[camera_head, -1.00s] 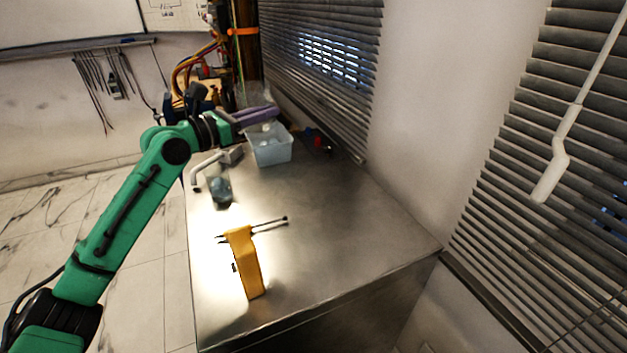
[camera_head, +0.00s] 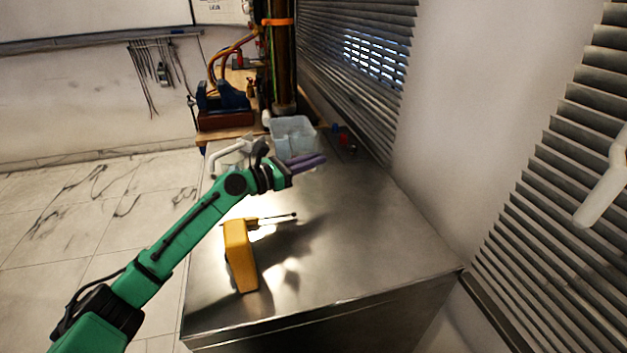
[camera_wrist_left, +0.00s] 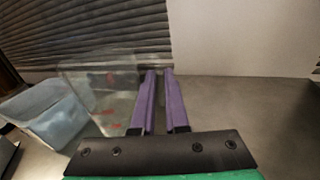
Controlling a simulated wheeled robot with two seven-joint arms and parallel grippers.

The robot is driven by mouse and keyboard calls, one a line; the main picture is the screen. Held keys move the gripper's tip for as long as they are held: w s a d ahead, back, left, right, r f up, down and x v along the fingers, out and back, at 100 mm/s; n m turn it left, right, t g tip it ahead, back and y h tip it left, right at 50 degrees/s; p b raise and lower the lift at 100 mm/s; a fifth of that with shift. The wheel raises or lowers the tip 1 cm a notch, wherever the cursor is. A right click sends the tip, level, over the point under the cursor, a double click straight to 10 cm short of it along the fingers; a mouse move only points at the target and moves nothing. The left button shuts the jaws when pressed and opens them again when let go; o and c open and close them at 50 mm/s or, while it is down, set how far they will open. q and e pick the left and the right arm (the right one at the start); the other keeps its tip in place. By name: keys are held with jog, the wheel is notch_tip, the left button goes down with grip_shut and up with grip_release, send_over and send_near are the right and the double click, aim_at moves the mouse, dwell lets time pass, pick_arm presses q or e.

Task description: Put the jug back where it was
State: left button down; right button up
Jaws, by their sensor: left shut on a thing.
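The jug (camera_wrist_left: 98,92) is clear and see-through; in the left wrist view it shows just left of my fingers, with red things visible through it. My left gripper (camera_wrist_left: 160,85) is shut on it, apparently at its handle side; the exact contact is hard to see. In the head view my left gripper (camera_head: 322,159), with purple fingers, is over the metal bench (camera_head: 350,235), in front of the pale blue bin. The jug's outline is too faint to place there. My right gripper is not in view.
The pale blue bin (camera_head: 291,138) stands at the far end of the bench; it also shows in the left wrist view (camera_wrist_left: 48,115). A grey bent pipe (camera_head: 228,150) is at the left edge. The bench's right side is clear.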

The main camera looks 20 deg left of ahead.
pick_arm(q)
notch_tip(320, 180, down, 5)
jog(key=shift+r+b, duration=0.15)
jog(key=shift+b, duration=0.5)
jog(key=shift+r, duration=0.1)
jog(key=c, duration=1.3)
grip_release()
jog(key=shift+f, duration=0.2)
jog(key=o, duration=0.4)
jog(key=shift+r, duration=0.1)
